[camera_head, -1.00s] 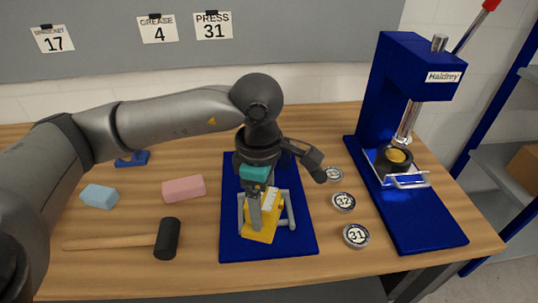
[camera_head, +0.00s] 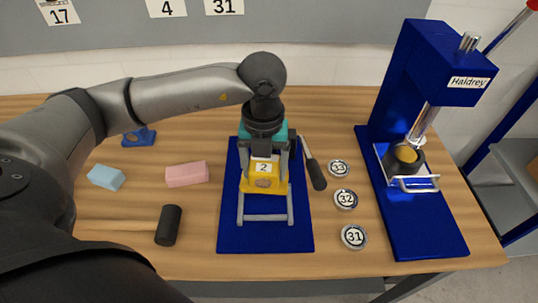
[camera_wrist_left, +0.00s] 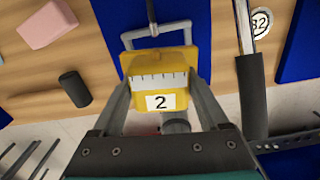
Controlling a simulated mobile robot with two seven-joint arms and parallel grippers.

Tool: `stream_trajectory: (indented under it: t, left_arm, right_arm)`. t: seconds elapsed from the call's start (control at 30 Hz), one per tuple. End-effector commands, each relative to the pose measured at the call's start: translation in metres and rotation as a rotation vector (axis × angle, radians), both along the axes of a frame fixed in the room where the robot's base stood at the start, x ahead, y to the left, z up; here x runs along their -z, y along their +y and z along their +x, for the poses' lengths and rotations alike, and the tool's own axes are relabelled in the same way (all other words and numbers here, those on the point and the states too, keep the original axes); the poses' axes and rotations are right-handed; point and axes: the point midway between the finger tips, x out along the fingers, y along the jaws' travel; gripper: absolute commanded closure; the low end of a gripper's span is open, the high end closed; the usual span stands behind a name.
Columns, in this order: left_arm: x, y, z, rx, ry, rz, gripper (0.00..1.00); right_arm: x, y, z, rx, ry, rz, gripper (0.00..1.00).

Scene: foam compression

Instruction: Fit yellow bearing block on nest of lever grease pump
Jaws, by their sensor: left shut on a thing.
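The yellow bearing block (camera_head: 264,184) carries a white label "2" and sits over the blue base plate (camera_head: 230,230) in the middle of the table. My left gripper (camera_head: 266,160) points down and is shut on the block, with one finger on each side. The block (camera_wrist_left: 160,70) also shows between the fingers (camera_wrist_left: 160,90) in the wrist view. A grey U-shaped frame (camera_head: 265,217) lies on the plate in front of the block. A lever with a dark grip (camera_head: 313,172) stands at the right of the block. The nest is hidden, and I cannot tell whether the block touches it. My right gripper is not in view.
A blue Haldrey press (camera_head: 440,65) stands at the right. Tins marked 33 (camera_head: 338,168), 32 (camera_head: 345,199) and 31 (camera_head: 354,237) lie beside the plate.

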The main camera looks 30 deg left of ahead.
Motion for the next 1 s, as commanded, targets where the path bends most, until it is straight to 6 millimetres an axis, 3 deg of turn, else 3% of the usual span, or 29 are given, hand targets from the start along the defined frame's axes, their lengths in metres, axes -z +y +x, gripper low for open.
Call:
stream_trajectory:
  t: [0.37,1.0]
  left_arm:
    - [0.003,0.002,0.001,-0.105,-0.002,0.001,1.00]
    - [0.037,0.002,0.000,-0.102,-0.002,0.001,1.00]
  right_arm:
    - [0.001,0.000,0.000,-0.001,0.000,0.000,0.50]
    - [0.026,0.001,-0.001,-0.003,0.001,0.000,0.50]
